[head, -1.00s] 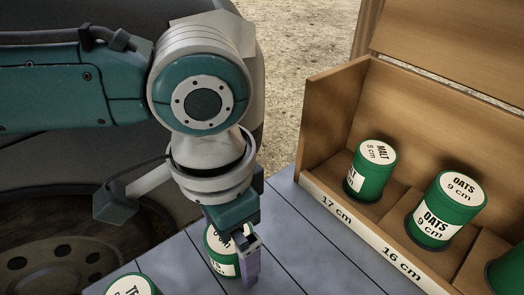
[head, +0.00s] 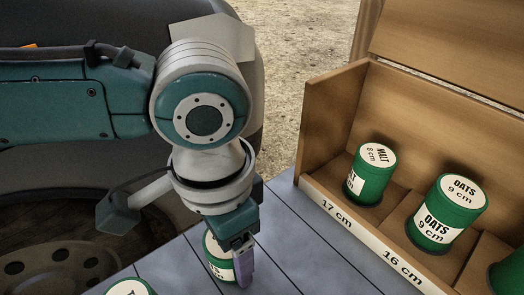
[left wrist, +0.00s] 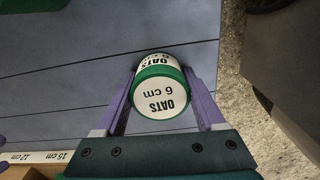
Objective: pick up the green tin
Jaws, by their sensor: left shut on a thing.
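A green tin (head: 217,267) with a white label stands on the grey slatted tailgate, partly hidden behind my left gripper (head: 240,272) in the head view. The left wrist view shows the tin (left wrist: 158,86) with "OATS 6 cm" on its lid. The purple fingers of my left gripper (left wrist: 160,76) lie along both sides of it, shut on it. I cannot tell whether the tin is clear of the boards.
A wooden box (head: 330,125) with compartments stands at the right, its front edge marked 17 cm and 16 cm. It holds a malt tin (head: 371,174), an oats tin (head: 447,214) and another green tin (head: 508,275). One more tin (head: 130,288) shows at the bottom left.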

